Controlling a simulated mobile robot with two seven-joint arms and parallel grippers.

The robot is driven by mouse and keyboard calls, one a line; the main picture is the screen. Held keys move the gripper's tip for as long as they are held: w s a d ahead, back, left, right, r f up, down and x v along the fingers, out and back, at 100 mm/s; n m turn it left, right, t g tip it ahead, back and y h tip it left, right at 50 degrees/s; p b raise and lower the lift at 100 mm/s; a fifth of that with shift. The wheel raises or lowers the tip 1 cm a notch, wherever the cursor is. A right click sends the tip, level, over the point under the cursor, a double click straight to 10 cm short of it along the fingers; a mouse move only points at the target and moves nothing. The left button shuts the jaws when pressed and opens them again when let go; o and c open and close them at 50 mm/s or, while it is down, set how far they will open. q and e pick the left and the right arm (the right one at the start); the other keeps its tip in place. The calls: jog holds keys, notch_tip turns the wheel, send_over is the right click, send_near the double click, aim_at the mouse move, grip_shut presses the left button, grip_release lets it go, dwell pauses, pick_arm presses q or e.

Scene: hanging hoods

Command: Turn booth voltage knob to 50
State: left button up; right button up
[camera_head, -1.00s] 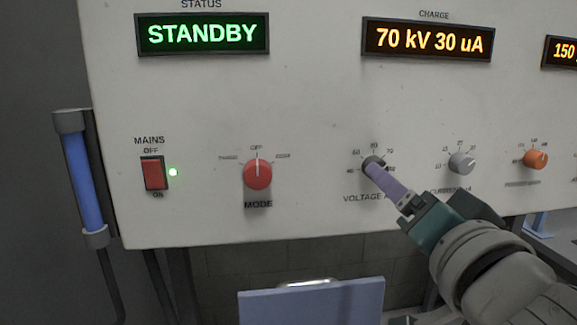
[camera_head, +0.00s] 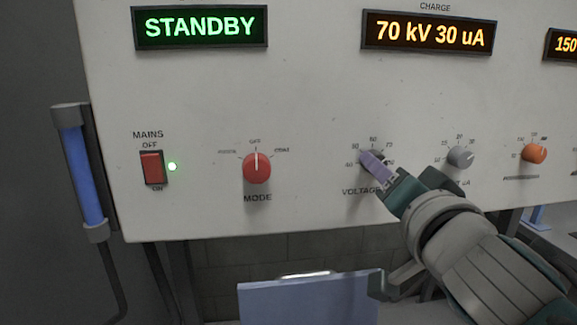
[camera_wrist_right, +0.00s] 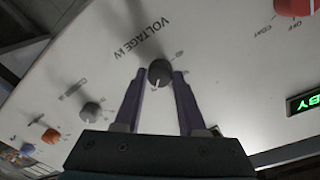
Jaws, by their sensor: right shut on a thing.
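The voltage knob (camera_head: 367,156) is a small dark grey dial on the white panel, ringed by printed numbers. My right gripper (camera_head: 376,166) reaches it from the lower right and is shut on it, hiding part of the dial and its label. In the right wrist view the round knob (camera_wrist_right: 160,73) sits between the tips of the two purple fingers, and its white pointer mark shows. The charge display (camera_head: 428,33) reads 70 kV 30 uA. My left gripper is out of view.
A red mode knob (camera_head: 257,167) and a red mains switch (camera_head: 152,167) with a lit green lamp are to the left. A grey current knob (camera_head: 461,157) is close to my right wrist, with an orange knob (camera_head: 535,153) beyond. The status display (camera_head: 200,27) reads STANDBY.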

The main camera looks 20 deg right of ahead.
grip_shut()
jog(key=shift+n, duration=0.3)
jog(key=n, duration=0.6)
jog(key=n+b, duration=0.1)
jog(key=n, duration=0.6)
jog(key=n+t+y, duration=0.1)
jog(key=n, duration=0.6)
jog(key=shift+d, duration=0.25)
dwell(0.5)
jog(key=o, duration=0.6)
grip_release()
